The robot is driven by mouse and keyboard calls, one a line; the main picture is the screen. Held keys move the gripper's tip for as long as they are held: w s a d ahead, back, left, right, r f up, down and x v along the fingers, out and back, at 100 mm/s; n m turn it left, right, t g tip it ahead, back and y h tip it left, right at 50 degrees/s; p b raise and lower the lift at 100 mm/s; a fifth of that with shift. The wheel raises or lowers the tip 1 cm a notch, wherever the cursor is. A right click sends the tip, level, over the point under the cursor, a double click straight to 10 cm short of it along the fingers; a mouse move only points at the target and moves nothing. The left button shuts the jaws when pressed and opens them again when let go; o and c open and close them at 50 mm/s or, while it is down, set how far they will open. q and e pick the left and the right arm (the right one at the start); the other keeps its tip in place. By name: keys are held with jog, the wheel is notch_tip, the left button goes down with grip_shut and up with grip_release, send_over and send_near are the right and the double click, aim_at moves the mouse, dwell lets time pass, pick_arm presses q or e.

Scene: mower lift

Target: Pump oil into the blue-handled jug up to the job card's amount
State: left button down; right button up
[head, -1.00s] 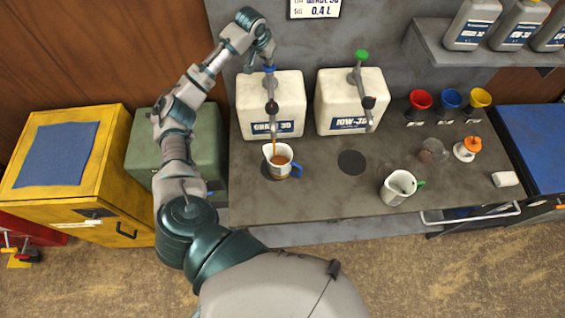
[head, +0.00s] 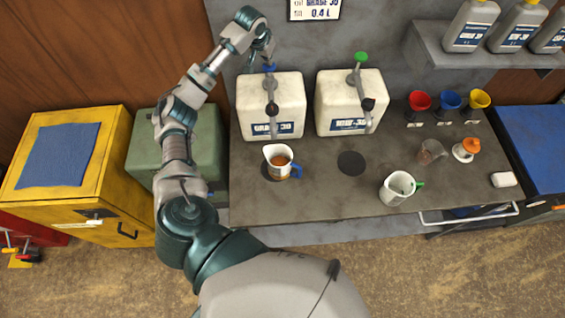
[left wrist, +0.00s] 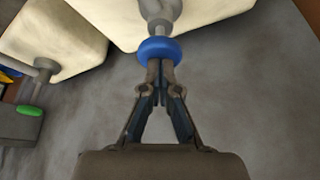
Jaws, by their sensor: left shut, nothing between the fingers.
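The blue-handled jug (head: 279,160) stands upright on a dark round pad under the spout of the left drum (head: 270,100), with brown oil inside. No stream falls from the spout. My left gripper (head: 267,63) is at the blue pump knob (head: 269,69) on that drum. In the left wrist view the gripper (left wrist: 160,80) is shut, empty, with its tips against or just over the blue knob (left wrist: 160,50); contact is unclear. My right gripper is not in view.
A second drum (head: 349,103) with a green knob stands to the right, an empty round pad before it. A green-handled jug (head: 398,188), a clear cup (head: 431,151) and an orange-topped item (head: 466,149) stand on the bench (head: 330,200). Colored funnels line the back.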

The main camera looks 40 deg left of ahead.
pick_arm(q)
jog(key=shift+r, duration=2.05)
jog(key=shift+f, duration=0.2)
jog(key=shift+f+b, duration=0.5)
jog(key=shift+f, duration=2.55)
jog(key=shift+r+p, duration=0.55)
jog(key=shift+r, duration=2.7)
